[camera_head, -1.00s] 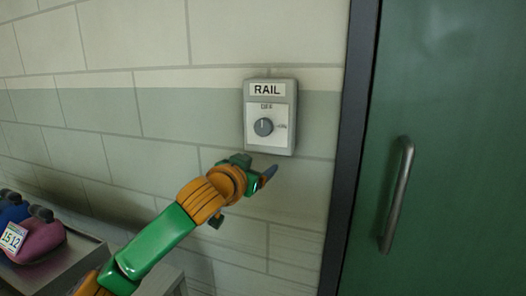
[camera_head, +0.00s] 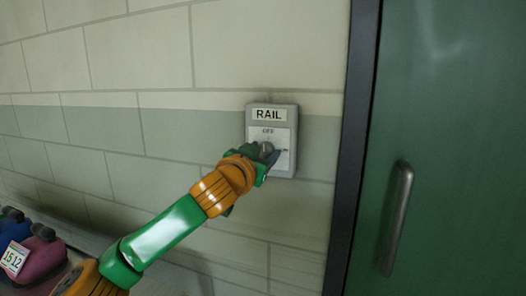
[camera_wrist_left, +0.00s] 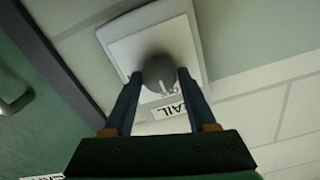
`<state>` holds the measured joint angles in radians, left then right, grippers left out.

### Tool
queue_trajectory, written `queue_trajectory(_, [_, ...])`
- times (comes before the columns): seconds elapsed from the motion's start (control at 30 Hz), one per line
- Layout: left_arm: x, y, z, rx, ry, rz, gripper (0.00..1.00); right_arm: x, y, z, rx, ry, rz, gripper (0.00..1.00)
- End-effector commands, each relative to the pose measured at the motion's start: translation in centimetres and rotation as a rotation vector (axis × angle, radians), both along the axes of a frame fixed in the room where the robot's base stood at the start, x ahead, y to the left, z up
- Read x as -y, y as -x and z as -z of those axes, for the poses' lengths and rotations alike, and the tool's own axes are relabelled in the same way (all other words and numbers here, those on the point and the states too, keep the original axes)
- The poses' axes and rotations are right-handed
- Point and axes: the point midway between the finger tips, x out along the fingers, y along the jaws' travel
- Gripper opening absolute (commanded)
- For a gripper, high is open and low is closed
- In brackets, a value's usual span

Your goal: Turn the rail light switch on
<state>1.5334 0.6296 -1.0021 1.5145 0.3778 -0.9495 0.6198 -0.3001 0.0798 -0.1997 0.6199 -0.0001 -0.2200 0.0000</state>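The rail light switch (camera_head: 287,165) is a grey box on the wall with a "RAIL" label, a white plate and a round grey knob. "OFF" is printed above the knob. In the left wrist view the knob (camera_wrist_left: 158,71) sits between my fingertips, its pale mark pointing toward the "RAIL" label side. My left gripper (camera_head: 264,152) is at the switch and hides part of the knob in the head view. Its two fingers (camera_wrist_left: 159,76) are apart, one on each side of the knob; I cannot tell whether they touch it. My right gripper is not in view.
A green door (camera_head: 460,120) with a metal handle (camera_head: 398,215) and dark frame (camera_head: 349,150) stands right of the switch. Blue and pink bags (camera_head: 40,255) lie at the lower left. The block wall (camera_head: 150,60) around the switch is bare.

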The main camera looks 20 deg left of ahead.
Motion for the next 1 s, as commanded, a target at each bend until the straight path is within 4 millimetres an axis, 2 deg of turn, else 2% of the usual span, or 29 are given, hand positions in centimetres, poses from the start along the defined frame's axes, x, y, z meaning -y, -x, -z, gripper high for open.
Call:
queue_trajectory(0.03, [0.0,0.0,0.0,0.000,0.000,0.000,0.40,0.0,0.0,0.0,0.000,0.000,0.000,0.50])
queue_trajectory(0.17, [0.0,0.0,0.0,0.000,0.000,0.000,0.05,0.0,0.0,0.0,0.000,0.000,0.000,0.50])
queue_trajectory(0.2, [0.0,0.0,0.0,0.000,0.000,0.000,0.00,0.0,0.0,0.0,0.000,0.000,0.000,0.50])
queue_trajectory(0.57, [0.0,0.0,-0.2,0.001,-0.074,0.001,0.00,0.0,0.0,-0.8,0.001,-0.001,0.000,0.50])
queue_trajectory(1.0, [0.1,0.0,-0.3,0.013,-0.447,0.000,0.00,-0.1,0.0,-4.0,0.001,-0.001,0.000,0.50])
